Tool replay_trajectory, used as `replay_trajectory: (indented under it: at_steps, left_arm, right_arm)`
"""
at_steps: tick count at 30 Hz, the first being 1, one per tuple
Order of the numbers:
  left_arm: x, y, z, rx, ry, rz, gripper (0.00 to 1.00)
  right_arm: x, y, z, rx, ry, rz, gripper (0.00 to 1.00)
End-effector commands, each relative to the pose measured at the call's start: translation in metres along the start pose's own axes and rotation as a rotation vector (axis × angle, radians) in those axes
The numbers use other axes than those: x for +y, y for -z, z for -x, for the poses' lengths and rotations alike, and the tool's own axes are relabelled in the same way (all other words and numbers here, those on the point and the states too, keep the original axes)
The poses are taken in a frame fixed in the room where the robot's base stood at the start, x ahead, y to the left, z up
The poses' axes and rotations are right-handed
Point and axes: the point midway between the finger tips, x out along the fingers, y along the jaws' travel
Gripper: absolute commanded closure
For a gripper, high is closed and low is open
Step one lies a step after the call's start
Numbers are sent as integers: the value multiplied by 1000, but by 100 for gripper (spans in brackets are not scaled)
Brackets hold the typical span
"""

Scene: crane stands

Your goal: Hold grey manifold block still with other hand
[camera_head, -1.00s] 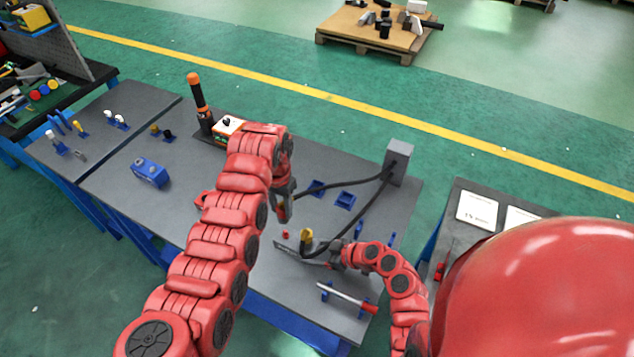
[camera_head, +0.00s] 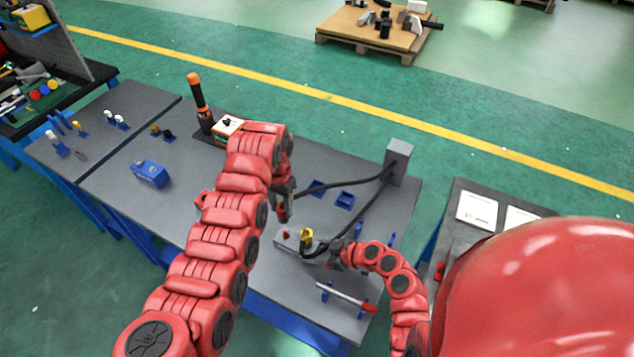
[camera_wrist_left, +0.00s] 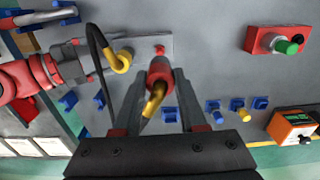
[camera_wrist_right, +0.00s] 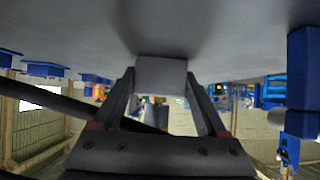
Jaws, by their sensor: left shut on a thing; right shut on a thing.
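The grey manifold block (camera_head: 287,243) lies on the workbench near its front edge, with a red port and a yellow elbow fitting (camera_head: 307,236) on top. It also shows in the left wrist view (camera_wrist_left: 145,46). My right gripper (camera_head: 331,254) is shut on the block's right end; its fingers flank the grey end (camera_wrist_right: 160,73) in the right wrist view. My left gripper (camera_head: 283,208) is above and behind the block, shut on a red-collared yellow hose coupling (camera_wrist_left: 158,75). In the left wrist view, the coupling appears apart from the block's red port (camera_wrist_left: 160,49).
Black hoses (camera_head: 358,222) run from a grey post (camera_head: 398,163) across the bench. Blue holders (camera_head: 345,200) stand behind the block. A red-handled tool (camera_head: 350,297) rests on blue supports in front.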

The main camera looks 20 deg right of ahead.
Motion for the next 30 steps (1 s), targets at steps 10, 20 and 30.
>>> replay_trajectory:
  at_steps: [10,20,30]
  left_arm:
    - [0,-2,-28,-6,0,-10,100]
    - [0,0,-50,4,1,-8,100]
    - [0,-1,-50,3,1,-7,100]
  right_arm:
    - [0,1,0,1,-1,1,100]
    - [0,0,0,1,0,0,100]
    - [0,0,0,1,0,0,100]
